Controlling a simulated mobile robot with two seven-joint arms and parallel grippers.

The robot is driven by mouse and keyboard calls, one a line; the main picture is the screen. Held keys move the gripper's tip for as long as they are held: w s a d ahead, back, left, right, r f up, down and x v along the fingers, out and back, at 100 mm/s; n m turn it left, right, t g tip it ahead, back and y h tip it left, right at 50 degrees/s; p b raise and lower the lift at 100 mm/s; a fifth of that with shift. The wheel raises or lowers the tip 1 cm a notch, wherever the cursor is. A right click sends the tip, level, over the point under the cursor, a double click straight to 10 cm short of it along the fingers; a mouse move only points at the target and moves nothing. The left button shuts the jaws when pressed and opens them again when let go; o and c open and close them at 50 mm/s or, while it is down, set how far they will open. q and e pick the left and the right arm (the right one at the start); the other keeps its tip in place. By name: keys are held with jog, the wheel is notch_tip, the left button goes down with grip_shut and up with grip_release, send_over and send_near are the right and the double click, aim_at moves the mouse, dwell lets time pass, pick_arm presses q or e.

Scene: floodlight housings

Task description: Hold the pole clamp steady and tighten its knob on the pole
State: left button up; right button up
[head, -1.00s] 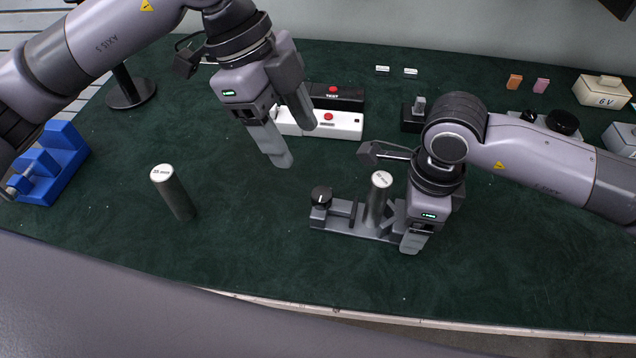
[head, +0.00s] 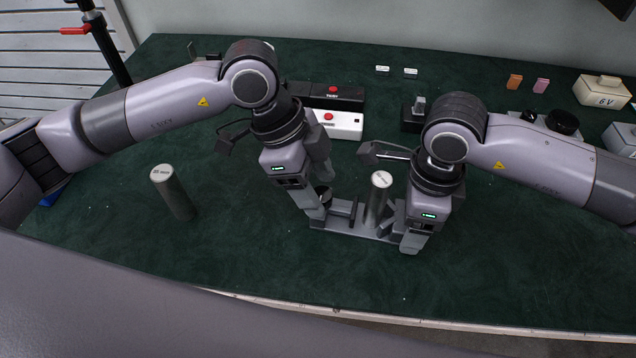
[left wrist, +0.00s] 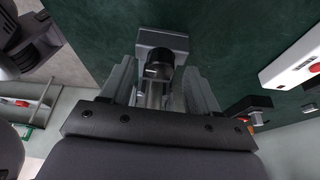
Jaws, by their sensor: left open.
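The grey pole clamp (head: 352,230) lies on the green table around the upright metal pole (head: 377,202), which has a white labelled top. The clamp's black knob (head: 325,193) is at its left end, partly hidden by my left gripper (head: 322,205). In the left wrist view the knob (left wrist: 160,63) lies ahead between the fingers of my left gripper (left wrist: 160,92), which are open; I cannot tell whether they touch it. My right gripper (head: 411,242) is at the clamp's right end, one finger in front of it; its other finger is hidden.
A second upright pole (head: 173,193) stands alone to the left. A white box (head: 345,124) and a black box (head: 338,97) with red buttons lie behind my left gripper. A cream 6 V block (head: 602,92) is at the back right. The front table strip is clear.

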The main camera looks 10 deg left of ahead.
pick_arm(q)
jog(key=shift+d+f, duration=0.15)
jog(key=shift+f, duration=0.25)
jog(key=c, duration=1.1)
jog(key=shift+o, duration=0.2)
jog(key=m+g, duration=0.1)
jog(key=m, duration=0.2)
jog(key=m+g, duration=0.1)
jog(key=m, duration=0.2)
jog(key=shift+w+d+r+m+y, duration=0.1)
jog(key=shift+w+m+y, duration=0.1)
jog(key=shift+m+y, duration=0.15)
jog(key=m+g+y, duration=0.1)
jog(key=m, duration=0.1)
jog(key=m+g+y, duration=0.1)
jog(key=m, duration=0.2)
jog(key=shift+d+m, duration=0.1)
jog(key=shift+m, duration=0.25)
